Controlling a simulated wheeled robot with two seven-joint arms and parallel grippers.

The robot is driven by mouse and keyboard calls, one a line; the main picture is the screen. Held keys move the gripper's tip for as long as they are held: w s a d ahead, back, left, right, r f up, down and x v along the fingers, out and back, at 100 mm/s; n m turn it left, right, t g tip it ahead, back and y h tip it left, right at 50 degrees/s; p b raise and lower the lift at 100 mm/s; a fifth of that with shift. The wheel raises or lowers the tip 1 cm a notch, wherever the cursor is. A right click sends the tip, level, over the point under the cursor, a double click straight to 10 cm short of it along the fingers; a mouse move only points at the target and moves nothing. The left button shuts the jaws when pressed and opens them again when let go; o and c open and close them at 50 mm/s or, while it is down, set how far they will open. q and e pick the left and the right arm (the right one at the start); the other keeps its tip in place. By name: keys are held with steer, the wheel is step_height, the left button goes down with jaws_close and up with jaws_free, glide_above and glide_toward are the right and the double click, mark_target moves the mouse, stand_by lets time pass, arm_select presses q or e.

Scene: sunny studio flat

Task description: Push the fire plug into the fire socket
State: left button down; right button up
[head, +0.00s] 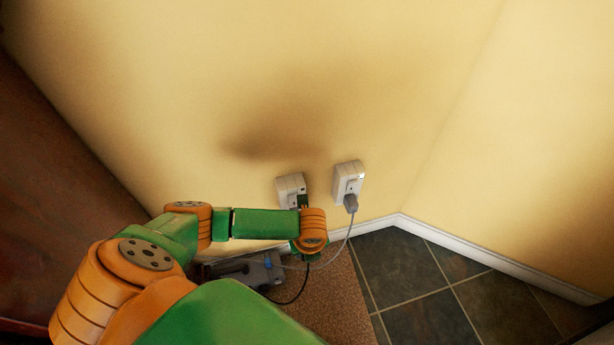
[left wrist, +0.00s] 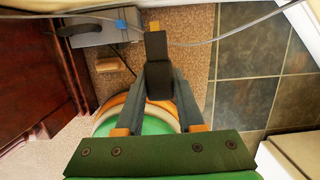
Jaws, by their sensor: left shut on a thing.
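My left gripper (head: 304,204) is in front of the lower right part of the left white wall socket (head: 289,185) in the head view. In the left wrist view the gripper (left wrist: 157,88) is shut on a black plug (left wrist: 157,52), which I take to be the fire plug. In the head view the plug is mostly hidden by my arm, and a black cable (head: 301,288) hangs below. I cannot tell whether the plug touches the left socket, which seems to be the fire socket. My right gripper is not in view.
A second white socket (head: 348,174) to the right holds a grey plug (head: 351,202) with a grey cable (head: 345,240). A grey box (head: 240,272) with a blue part lies on the brown carpet (head: 335,305). Dark floor tiles (head: 400,265) and the skirting board (head: 450,244) lie right.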

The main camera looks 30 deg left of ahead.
arm_select(q)
steer(key=shift+w+a, duration=1.45)
steer(key=shift+a, duration=0.25)
steer(key=shift+w+a+b, duration=0.35)
steer(key=shift+a, duration=0.05)
steer(key=shift+w+a, duration=0.2)
steer(key=shift+a, duration=0.05)
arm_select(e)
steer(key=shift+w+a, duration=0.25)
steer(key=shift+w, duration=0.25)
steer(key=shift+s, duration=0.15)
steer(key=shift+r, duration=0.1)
arm_select(q)
steer(key=shift+p, duration=0.3)
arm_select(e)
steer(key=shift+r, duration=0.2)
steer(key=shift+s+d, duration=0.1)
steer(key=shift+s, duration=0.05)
